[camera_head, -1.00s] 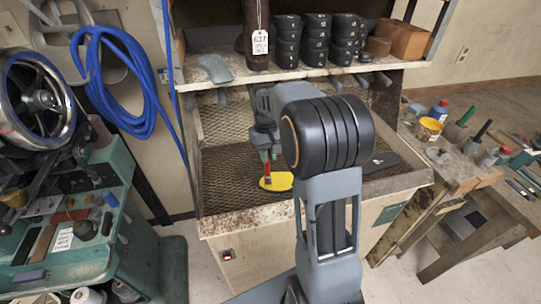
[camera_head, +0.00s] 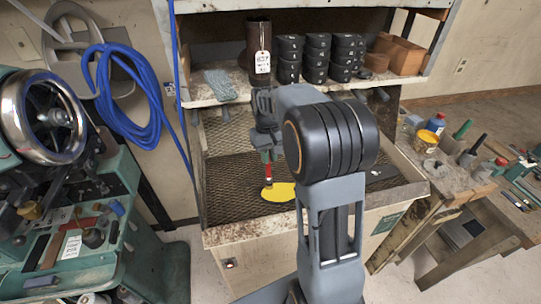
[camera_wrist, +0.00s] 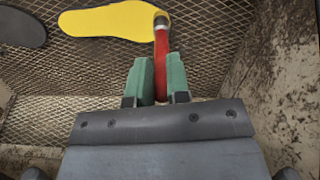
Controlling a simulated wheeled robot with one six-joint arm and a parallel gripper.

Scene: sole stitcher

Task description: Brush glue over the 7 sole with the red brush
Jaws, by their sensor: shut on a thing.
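My gripper (camera_wrist: 160,82) is shut on the red brush (camera_wrist: 161,55), with green fingers on either side of its handle. The brush points down, and its head is at the rounded end of a yellow sole (camera_wrist: 105,20). I cannot tell whether the bristles touch the sole. No number is readable on the soles.
The mesh tray (camera_head: 225,175) has raised dirty walls. A shelf (camera_head: 215,98) above it holds dark stacked rolls, a tagged dark cylinder and a grey glove. A side bench (camera_head: 405,150) at right carries bottles and a yellow tub. A green machine (camera_head: 75,240) stands at left.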

